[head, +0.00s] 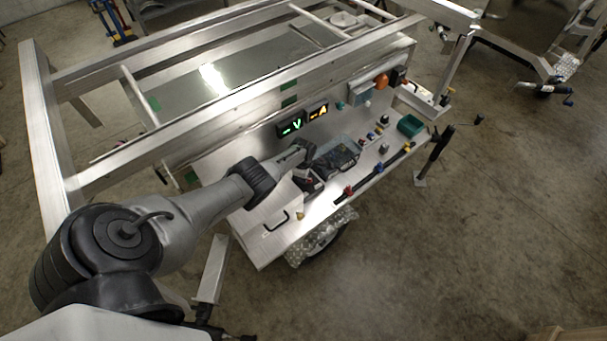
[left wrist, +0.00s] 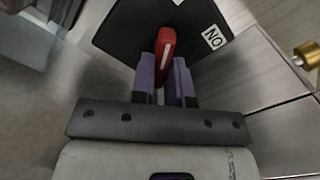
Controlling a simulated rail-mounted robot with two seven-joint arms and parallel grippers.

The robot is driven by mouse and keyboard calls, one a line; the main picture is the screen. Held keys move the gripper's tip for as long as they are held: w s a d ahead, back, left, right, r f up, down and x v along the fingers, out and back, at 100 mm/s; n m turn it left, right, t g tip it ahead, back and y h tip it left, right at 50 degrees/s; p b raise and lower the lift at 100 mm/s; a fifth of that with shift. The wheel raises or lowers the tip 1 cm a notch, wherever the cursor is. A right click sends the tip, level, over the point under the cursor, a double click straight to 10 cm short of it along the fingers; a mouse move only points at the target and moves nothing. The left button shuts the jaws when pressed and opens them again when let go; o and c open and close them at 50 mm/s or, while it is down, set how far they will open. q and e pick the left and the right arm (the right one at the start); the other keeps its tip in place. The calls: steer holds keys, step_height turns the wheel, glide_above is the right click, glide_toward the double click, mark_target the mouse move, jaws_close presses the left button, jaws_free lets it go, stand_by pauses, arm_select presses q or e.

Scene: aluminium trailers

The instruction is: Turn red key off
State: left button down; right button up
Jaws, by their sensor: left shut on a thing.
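The red key (left wrist: 166,45) stands out from a black plate (left wrist: 130,32) in the left wrist view. A white label on the plate, right of the key, reads "ON" upside down. My left gripper (left wrist: 163,75) is shut on the red key, with one purple-grey finger on each side of it. In the head view my left arm reaches from the lower left to the aluminium panel (head: 245,218); its fingertips and the key cannot be made out clearly there. My right gripper is not in view.
A brass knob (left wrist: 306,55) sits right of the plate. Lit displays (head: 290,127), an orange knob (head: 382,82) and a green tray (head: 410,125) are on the panel area. Trailer rails (head: 190,115) lie behind. The floor at right is mostly clear.

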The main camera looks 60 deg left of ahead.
arm_select(q)
steer(key=shift+r+n, duration=0.1)
steer(key=shift+n, duration=0.9)
steer(key=c, duration=1.1)
jaws_free()
steer(key=shift+s, duration=0.1)
